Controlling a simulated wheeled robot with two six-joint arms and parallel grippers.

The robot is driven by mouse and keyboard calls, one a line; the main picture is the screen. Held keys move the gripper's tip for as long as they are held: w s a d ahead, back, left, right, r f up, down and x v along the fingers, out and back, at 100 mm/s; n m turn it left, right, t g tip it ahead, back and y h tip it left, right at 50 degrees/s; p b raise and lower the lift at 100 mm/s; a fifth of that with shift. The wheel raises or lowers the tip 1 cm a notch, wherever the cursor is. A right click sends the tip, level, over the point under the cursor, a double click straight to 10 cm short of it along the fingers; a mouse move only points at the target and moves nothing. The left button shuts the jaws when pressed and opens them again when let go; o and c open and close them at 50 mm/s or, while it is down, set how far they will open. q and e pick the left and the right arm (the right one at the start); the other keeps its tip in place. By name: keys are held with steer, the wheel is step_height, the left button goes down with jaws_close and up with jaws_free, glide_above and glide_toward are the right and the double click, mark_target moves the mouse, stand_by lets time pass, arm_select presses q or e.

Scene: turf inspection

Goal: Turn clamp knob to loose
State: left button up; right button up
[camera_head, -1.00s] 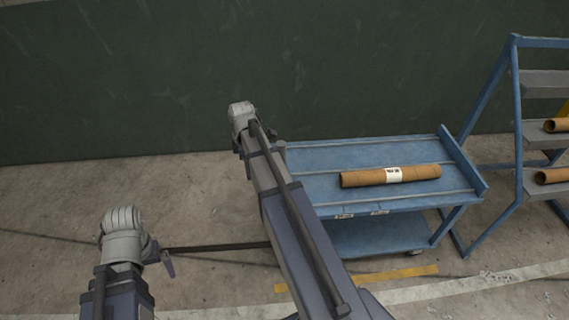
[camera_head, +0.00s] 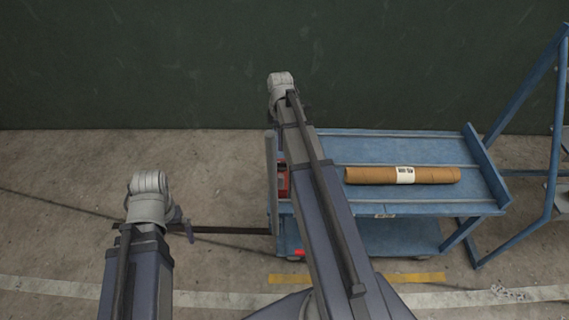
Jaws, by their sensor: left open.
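I cannot make out a clamp knob. A red device (camera_head: 283,181) shows at the left end of the blue cart's top (camera_head: 410,206), partly hidden by my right arm. My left gripper (camera_head: 182,223) shows only as a small dark part beside the grey joint of my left arm, left of the cart. It is open, with nothing seen in it. My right arm crosses in front of the cart's left part. Only a small dark part of my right gripper (camera_head: 304,109) shows behind the grey joint, and its jaws are hidden.
A brown roll with a white label (camera_head: 405,175) lies on the cart. A small red part (camera_head: 299,252) shows low on the cart. A dark bar (camera_head: 235,231) runs left from the cart. A blue rack (camera_head: 549,130) stands at right, before a dark green wall (camera_head: 160,65).

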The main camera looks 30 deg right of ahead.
mark_target(281, 162)
steer(key=shift+f+b, duration=1.3)
steer(key=shift+f, duration=0.4)
step_height(281, 162, down, 8)
steer(key=b, duration=0.7)
steer(key=shift+r+b, duration=0.1)
steer(key=shift+b, duration=0.3)
jaws_close()
